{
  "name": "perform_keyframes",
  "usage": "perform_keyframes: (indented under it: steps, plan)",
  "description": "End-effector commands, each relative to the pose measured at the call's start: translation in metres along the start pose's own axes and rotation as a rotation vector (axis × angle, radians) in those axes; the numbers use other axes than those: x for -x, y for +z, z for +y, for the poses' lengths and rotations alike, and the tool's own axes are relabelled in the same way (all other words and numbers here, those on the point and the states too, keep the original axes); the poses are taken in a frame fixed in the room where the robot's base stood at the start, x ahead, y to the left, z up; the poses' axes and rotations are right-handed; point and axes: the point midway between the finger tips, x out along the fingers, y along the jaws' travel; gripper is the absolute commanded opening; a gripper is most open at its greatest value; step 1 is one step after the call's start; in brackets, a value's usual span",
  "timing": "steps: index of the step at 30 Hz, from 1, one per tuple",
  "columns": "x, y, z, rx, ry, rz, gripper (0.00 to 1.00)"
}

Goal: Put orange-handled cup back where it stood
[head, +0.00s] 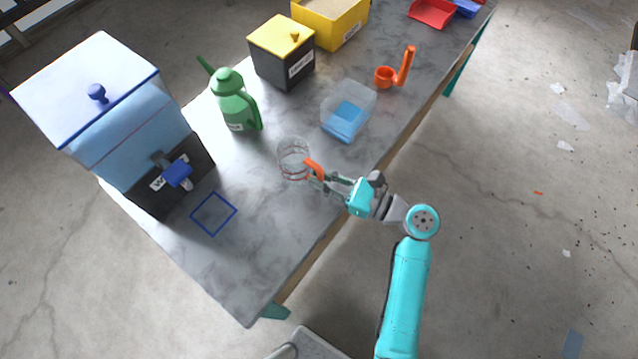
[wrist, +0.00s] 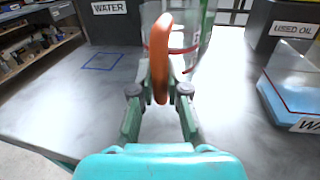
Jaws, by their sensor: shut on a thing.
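The orange-handled cup is a clear cup (head: 293,158) with red lines around it, upright over the middle of the bench in the head view. Its orange handle (wrist: 160,58) points toward me in the wrist view. My gripper (head: 312,174) is shut on this handle; in the wrist view the fingers (wrist: 159,95) close on it from both sides. Whether the cup's base touches the bench is hard to tell. A blue square outline (head: 213,214) is marked on the bench left of the cup, with nothing on it.
A water dispenser (head: 140,130) with a blue tap stands at the left. A green jug (head: 234,100) is behind the cup, and a clear box with blue liquid (head: 345,120) is to its right. An orange scoop (head: 388,77) and black used-oil box (head: 283,66) stand farther back.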

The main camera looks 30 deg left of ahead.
Motion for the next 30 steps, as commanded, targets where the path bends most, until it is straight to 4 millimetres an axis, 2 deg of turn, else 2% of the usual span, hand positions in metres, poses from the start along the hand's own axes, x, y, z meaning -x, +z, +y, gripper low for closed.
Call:
perform_keyframes:
  steps: [10,22,23,25,30]
  plan:
    - [0.001,-0.036,0.0,-0.002,-0.001,0.001,0.0]
    - [0.001,-0.042,0.0,0.0,-0.001,0.0,0.0]
    - [0.001,-0.042,0.0,0.001,-0.001,0.0,0.22]
    - [0.001,-0.041,0.0,0.001,-0.001,0.0,0.39]
    - [0.001,-0.041,0.0,0.001,-0.001,0.0,0.39]
